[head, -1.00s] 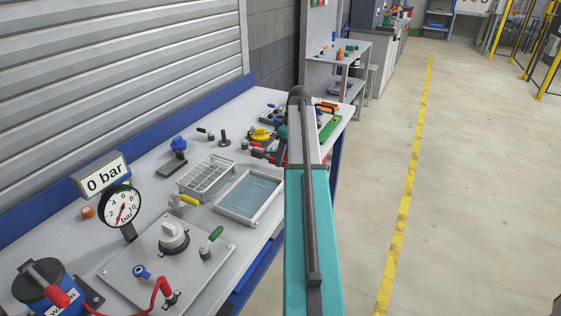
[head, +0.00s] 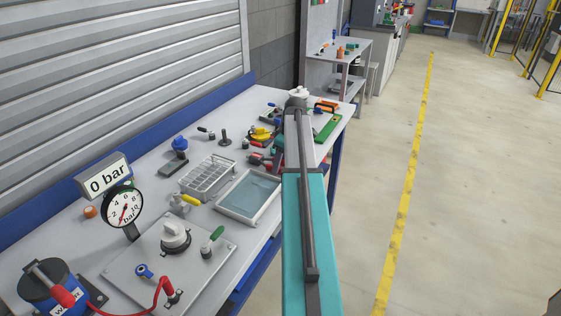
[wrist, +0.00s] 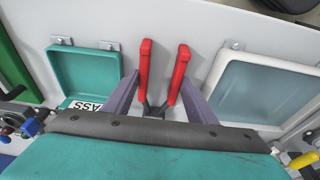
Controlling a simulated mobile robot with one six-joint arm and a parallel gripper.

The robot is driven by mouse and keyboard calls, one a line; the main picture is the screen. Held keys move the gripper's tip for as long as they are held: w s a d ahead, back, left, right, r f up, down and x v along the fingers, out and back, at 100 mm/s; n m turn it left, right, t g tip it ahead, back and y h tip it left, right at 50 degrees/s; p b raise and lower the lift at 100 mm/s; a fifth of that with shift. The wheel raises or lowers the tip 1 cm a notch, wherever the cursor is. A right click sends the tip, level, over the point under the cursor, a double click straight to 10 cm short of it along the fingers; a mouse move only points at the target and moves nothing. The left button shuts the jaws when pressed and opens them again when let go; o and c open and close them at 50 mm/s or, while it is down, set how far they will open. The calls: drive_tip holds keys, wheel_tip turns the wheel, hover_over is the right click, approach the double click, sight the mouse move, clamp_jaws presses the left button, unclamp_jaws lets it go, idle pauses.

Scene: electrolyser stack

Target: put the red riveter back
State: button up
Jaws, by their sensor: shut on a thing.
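The red riveter (wrist: 144,72) shows in the wrist view as two red handles spread in a narrow V, joined at a dark part near my wrist. My gripper (wrist: 161,88) has its purple fingers on either side of the riveter and is shut on it. The riveter's nose is hidden under my wrist. In the head view my teal arm covers most of the gripper. Red parts (head: 257,159) show just left of the arm, but I cannot tell whether they belong to the riveter.
A white-rimmed tray (head: 240,220) lies on the bench left of my arm. A wire rack (head: 208,178), a pressure gauge (head: 122,207) and a valve plate (head: 140,252) stand nearby. The wrist view shows a teal box (wrist: 84,70) labelled "PASS". The floor at right is clear.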

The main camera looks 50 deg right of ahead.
drive_tip(key=o, duration=0.8)
drive_tip(key=shift+r, duration=0.15)
drive_tip(key=b+v, duration=0.2)
drive_tip(key=v, duration=0.9)
drive_tip(key=shift+s+r, duration=0.15)
drive_tip(key=shift+r, duration=0.25)
idle(0.4)
